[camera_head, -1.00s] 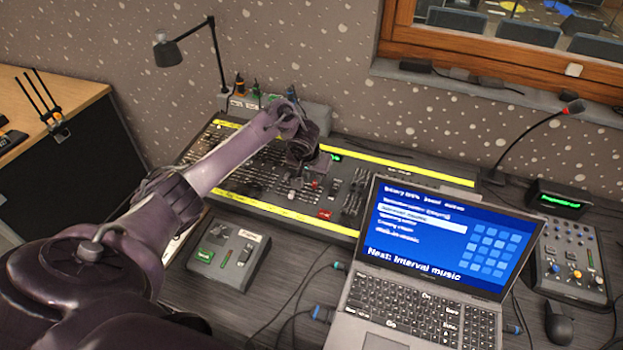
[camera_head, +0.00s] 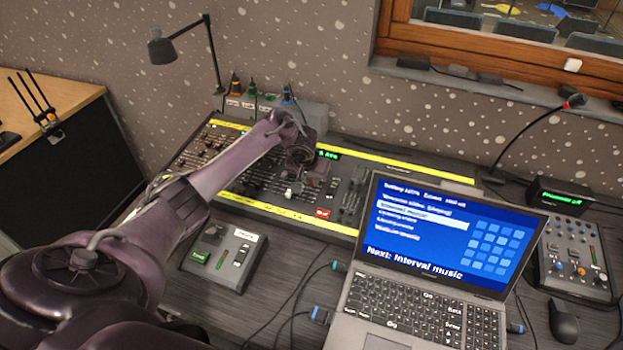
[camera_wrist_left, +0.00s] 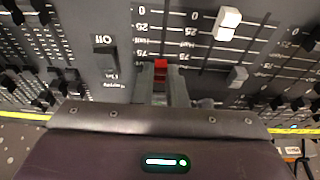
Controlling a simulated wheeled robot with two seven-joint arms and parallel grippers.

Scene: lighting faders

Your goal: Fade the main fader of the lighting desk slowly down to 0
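The lighting desk (camera_head: 290,214), edged with yellow strips, stands against the wall in the head view. My left gripper (camera_head: 316,180) reaches down onto its right-hand part and hides the faders beneath it. In the left wrist view, my left gripper (camera_wrist_left: 161,72) has its two fingers close on both sides of a red fader cap (camera_wrist_left: 160,68), with no clear gap. The cap sits past the 75 mark, at the end of the scale away from 0. My right gripper is out of view.
A white fader cap (camera_wrist_left: 228,22) and a grey one (camera_wrist_left: 238,75) are to the right in the wrist view; an Off switch (camera_wrist_left: 104,55) is left. A laptop (camera_head: 430,260) stands in front of the desk, beside a small control box (camera_head: 224,256). A lamp (camera_head: 165,50) stands behind.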

